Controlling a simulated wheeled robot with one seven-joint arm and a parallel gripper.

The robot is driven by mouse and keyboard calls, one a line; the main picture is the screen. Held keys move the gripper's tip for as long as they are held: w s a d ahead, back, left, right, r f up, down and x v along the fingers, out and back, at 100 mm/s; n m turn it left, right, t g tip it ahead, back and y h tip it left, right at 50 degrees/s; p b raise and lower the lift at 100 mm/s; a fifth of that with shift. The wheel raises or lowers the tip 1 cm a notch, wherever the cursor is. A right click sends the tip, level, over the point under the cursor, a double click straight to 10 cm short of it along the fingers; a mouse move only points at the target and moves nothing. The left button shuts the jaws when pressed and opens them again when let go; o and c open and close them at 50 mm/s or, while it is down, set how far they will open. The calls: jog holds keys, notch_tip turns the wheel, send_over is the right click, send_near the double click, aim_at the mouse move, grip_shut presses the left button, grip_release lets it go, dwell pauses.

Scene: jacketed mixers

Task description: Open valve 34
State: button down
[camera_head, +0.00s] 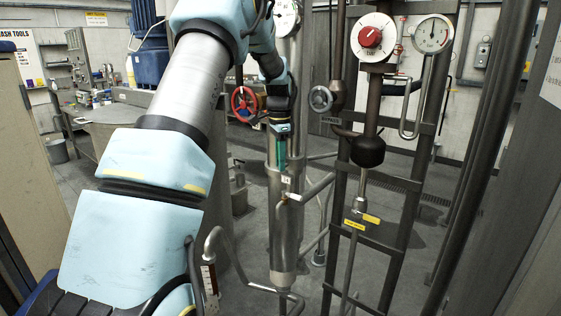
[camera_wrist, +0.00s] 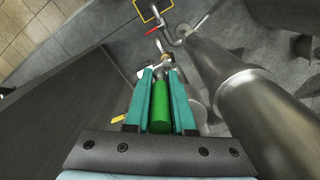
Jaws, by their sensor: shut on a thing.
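My gripper (camera_head: 283,160) points down in front of the vertical steel pipe in the middle of the head view. In the wrist view my gripper (camera_wrist: 160,75) has its two teal fingers on either side of a green cylindrical handle (camera_wrist: 161,112), shut on it. In the head view the handle is hidden or cannot be told from the teal fingers. A small fitting with a pale tag (camera_head: 287,184) sits just below the fingertips. No number 34 can be read, so I cannot tell from a label which valve this is.
A red handwheel (camera_head: 244,104) is left of my gripper and a grey handwheel (camera_head: 321,98) right of it. A white dial with a red knob (camera_head: 370,37) and a pressure gauge (camera_head: 433,34) stand at right. A steel jacketed pipe (camera_head: 284,240) runs below the gripper.

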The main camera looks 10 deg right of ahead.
jog(key=c, duration=0.8)
grip_release()
jog(key=shift+o, duration=0.2)
notch_tip(320, 180, up, 8)
jog(key=b, duration=0.3)
jog(key=shift+f, duration=0.25)
jog(key=shift+a, duration=0.1)
